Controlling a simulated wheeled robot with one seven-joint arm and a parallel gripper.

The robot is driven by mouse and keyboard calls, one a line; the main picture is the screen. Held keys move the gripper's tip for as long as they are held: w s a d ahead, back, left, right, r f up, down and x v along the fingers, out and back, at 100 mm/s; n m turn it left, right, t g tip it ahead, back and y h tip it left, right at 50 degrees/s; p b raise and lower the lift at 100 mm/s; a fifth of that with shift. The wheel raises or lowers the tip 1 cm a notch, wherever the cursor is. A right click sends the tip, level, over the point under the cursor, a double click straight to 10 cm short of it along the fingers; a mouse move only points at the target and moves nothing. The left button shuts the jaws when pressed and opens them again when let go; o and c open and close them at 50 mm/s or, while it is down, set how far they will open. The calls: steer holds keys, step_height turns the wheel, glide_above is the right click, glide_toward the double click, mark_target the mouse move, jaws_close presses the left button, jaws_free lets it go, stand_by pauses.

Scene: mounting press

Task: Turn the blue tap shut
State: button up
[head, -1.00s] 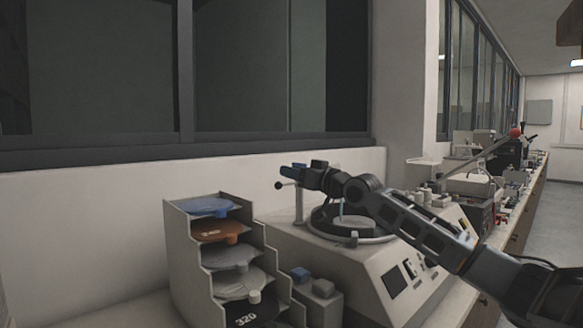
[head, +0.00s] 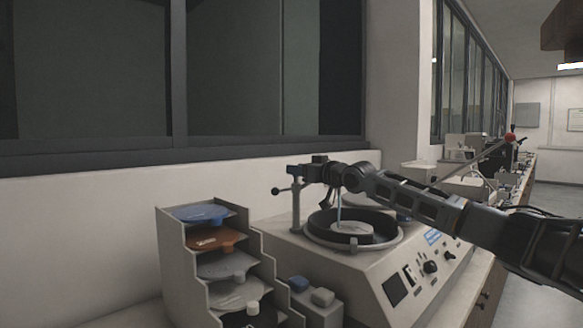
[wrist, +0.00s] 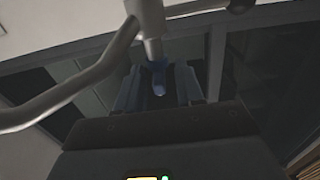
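The blue tap (wrist: 159,76) shows in the wrist view, below a pale pipe and between my two dark fingers. My gripper (wrist: 158,88) appears open around it, with a finger on each side; whether either finger touches it I cannot tell. In the head view my gripper (head: 308,171) is at the top of the grey post beside the round basin, and it hides most of the tap. A thin pale blue streak, like running water, drops into the basin (head: 396,238).
The basin sits in a beige machine (head: 375,275) with knobs on its sloped front. A stepped rack (head: 172,262) of coloured discs stands at left. A black ball-ended lever (head: 277,191) sticks out left of the post. A windowed wall is behind.

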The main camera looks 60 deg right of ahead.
steer(key=shift+x, duration=1.6)
steer(key=shift+f, duration=0.1)
jaws_close()
